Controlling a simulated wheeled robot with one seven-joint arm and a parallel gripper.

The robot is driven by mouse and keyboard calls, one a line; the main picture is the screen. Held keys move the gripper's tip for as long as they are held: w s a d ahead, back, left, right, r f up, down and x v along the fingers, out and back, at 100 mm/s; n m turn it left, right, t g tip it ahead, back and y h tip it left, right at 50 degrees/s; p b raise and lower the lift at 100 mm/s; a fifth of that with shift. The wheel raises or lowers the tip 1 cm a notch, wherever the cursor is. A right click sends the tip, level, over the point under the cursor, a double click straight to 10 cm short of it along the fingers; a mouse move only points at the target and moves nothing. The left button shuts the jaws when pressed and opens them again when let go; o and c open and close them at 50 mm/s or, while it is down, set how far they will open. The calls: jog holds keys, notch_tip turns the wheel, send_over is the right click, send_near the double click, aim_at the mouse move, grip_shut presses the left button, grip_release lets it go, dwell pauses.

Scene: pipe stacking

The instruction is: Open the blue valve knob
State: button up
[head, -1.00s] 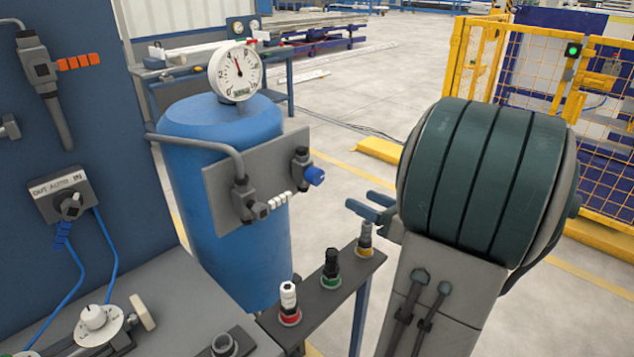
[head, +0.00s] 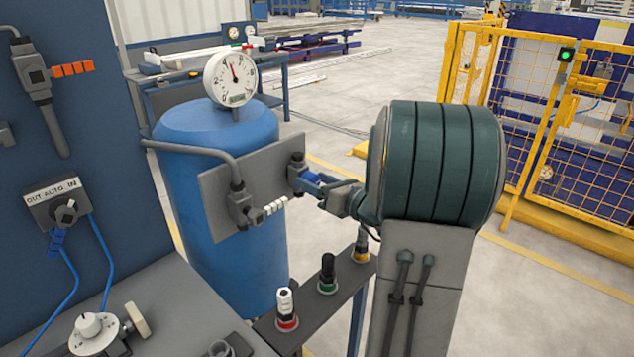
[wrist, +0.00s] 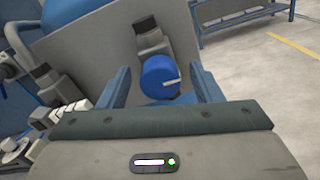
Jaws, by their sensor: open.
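The blue valve knob (wrist: 160,78) sits on a dark fitting on the grey plate (wrist: 105,50) of the blue tank (head: 215,125). In the wrist view the knob, with a pale line on its face, lies between the two blue fingers of my gripper (wrist: 160,82). The fingers are open, with a gap visible on each side of the knob. In the head view my gripper (head: 325,185) reaches the knob from the right. It partly hides the knob there, and my arm stands at the right.
A round gauge (head: 231,78) tops the tank. A grey pipe (head: 195,148) runs to the plate's left fitting. A narrow shelf with red, green and yellow-based buttons (head: 328,275) stands below my gripper. A yellow fence (head: 560,110) is at the right. Open floor lies behind.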

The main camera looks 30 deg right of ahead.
jog(key=c, duration=1)
jog(key=shift+f+b, duration=0.1)
jog(key=shift+b, duration=0.3)
jog(key=n+b, duration=0.6)
jog(key=b, duration=0.2)
jog(key=n+b, duration=0.6)
jog(key=b, duration=0.3)
jog(key=n+b, duration=0.5)
jog(key=b, duration=0.3)
jog(key=shift+a+f+n, duration=0.2)
jog(key=shift+a+n, duration=0.1)
jog(key=shift+n, duration=0.1)
jog(key=shift+r+b, duration=0.1)
jog(key=shift+b, duration=0.35)
